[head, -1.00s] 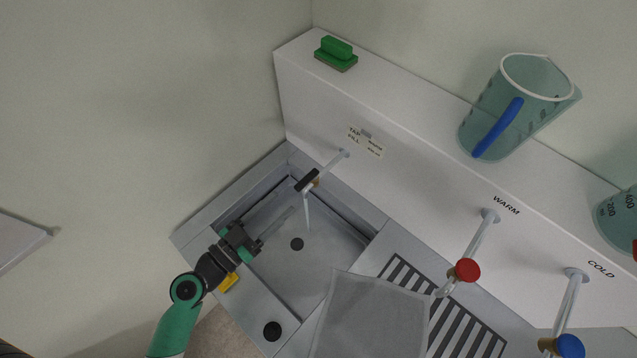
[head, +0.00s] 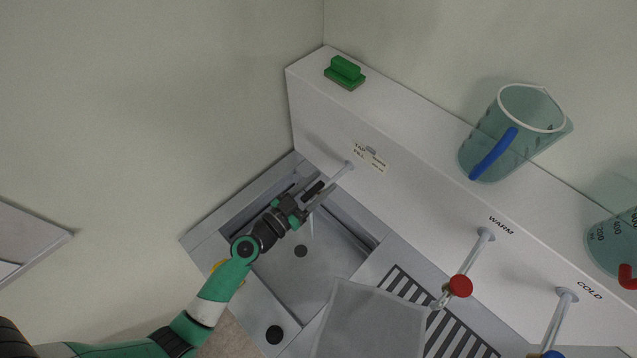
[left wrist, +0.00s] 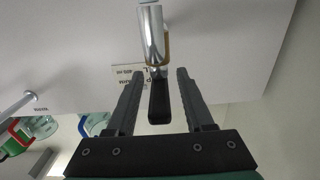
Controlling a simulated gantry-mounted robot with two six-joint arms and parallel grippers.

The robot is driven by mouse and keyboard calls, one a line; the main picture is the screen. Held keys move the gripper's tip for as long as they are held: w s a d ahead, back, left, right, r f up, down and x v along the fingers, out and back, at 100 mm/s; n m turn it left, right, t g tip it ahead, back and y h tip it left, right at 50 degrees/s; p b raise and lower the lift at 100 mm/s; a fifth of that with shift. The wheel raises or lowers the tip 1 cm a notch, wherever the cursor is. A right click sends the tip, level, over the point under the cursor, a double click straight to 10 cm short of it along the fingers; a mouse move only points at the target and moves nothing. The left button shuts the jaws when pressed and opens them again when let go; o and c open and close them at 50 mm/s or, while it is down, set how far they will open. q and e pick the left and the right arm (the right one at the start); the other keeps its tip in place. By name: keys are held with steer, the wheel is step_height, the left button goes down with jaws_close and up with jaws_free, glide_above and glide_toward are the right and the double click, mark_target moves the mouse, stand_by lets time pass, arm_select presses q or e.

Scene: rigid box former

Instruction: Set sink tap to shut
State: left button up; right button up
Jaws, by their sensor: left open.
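The sink tap (head: 340,173) comes out of the white wall panel above the basin (head: 325,257), beside a label. Its black lever (left wrist: 158,105) hangs below the metal pipe in the left wrist view. My left gripper (head: 319,190) is at the tap, over the basin's far-left part. In the left wrist view its open fingers (left wrist: 157,73) stand on either side of the lever, with gaps showing on both sides. The fingers partly cover the tap in the head view. My right gripper is not in view.
The warm tap with a red knob (head: 460,286) and the cold tap with a blue knob stand to the right. A green scrubber (head: 345,73) and a jug (head: 512,135) are on the ledge. A grey board (head: 370,322) covers part of the drainer.

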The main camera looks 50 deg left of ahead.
arm_select(q)
jaws_close()
stand_by(0.3)
